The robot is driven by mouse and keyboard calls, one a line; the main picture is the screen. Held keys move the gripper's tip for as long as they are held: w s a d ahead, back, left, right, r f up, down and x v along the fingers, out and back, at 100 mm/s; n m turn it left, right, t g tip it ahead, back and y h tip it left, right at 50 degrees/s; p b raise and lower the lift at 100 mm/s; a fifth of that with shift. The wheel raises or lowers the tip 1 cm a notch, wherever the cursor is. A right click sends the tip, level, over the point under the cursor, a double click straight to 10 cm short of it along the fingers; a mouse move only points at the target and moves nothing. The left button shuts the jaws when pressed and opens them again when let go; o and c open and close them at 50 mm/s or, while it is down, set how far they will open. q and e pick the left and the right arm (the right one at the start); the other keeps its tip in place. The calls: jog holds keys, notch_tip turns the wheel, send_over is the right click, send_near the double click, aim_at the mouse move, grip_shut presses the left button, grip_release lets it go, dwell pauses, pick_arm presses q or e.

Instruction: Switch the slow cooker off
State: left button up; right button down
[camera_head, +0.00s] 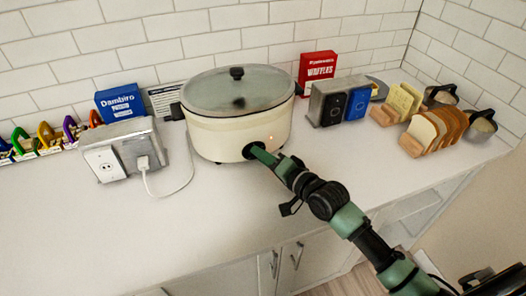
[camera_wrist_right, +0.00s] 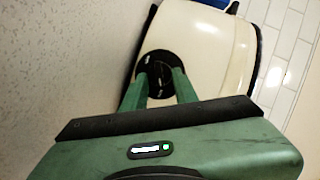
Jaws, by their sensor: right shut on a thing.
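The slow cooker (camera_head: 225,140) is cream coloured with a glass lid (camera_head: 238,90) and stands on the counter against the tiled wall. A small orange light shows on its front, just right of the dial. The dark round dial (camera_head: 248,149) is on the front of the cooker, partly covered by my right gripper (camera_head: 257,151). In the right wrist view the green fingers (camera_wrist_right: 158,84) reach onto the dial (camera_wrist_right: 160,60) and are shut on its knob. The dial's marks are too small to read. My left gripper is not in view.
A white cord runs from a plug in an outlet box (camera_head: 128,150) left of the cooker. A blue box (camera_head: 120,103), a red box (camera_head: 318,68) and a metal holder (camera_head: 338,101) stand nearby. Bread slices in racks (camera_head: 432,132) are at the right. The front counter (camera_head: 130,225) is clear.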

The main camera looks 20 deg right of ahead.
jog(key=n+h+p, duration=0.1)
jog(key=p, duration=0.2)
jog(key=n+p, duration=0.2)
jog(key=p, duration=0.1)
jog(key=r+n+g+h+p, duration=0.1)
jog(key=p, duration=0.1)
jog(key=shift+a+r+n+h+p, duration=0.1)
jog(key=shift+a+n+h+p, duration=0.2)
jog(key=shift+p, duration=0.1)
jog(key=shift+a+n+h+p, duration=0.15)
jog(key=shift+n+h+p, duration=0.45)
jog(key=shift+n+p, duration=0.35)
jog(key=shift+a+f+n+h+p, duration=0.2)
jog(key=shift+n+h+p, duration=0.4)
jog(key=shift+n+h, duration=0.45)
jog(key=c, duration=1.1)
grip_release()
jog(key=b+v, duration=0.1)
jog(key=v, duration=0.6)
jog(key=shift+s+d+b, duration=0.1)
jog(key=shift+b, duration=0.2)
jog(key=shift+s+r, duration=0.25)
